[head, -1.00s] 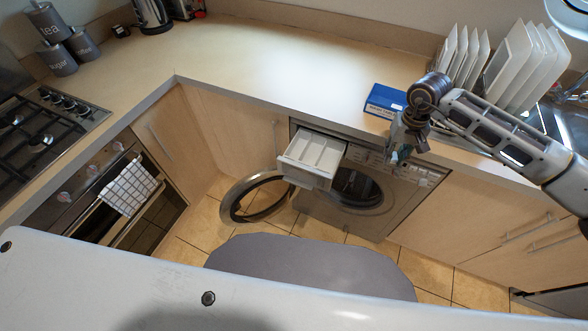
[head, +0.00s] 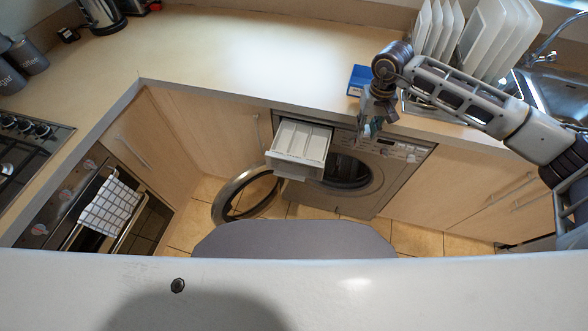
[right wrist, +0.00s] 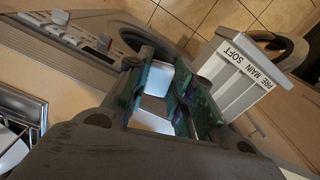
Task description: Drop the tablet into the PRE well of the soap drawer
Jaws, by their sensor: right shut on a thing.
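The soap drawer (head: 300,141) is pulled out of the washing machine (head: 375,170). In the right wrist view the white drawer (right wrist: 238,92) lies right of my fingers, its rim lettered PRE, MAIN and SOFT. The PRE label (right wrist: 285,83) is at the lower right end of that lettering. My right gripper (right wrist: 165,80) is shut on the white tablet (right wrist: 157,79), between its green fingers. In the head view this gripper (head: 367,128) hangs in front of the counter edge, right of the drawer and apart from it. My left gripper is out of view.
The round door (head: 245,195) of the machine stands open below the drawer. A blue box (head: 358,78) lies on the counter behind my right gripper. White plates (head: 488,40) stand in a rack at the right. The counter's middle is clear.

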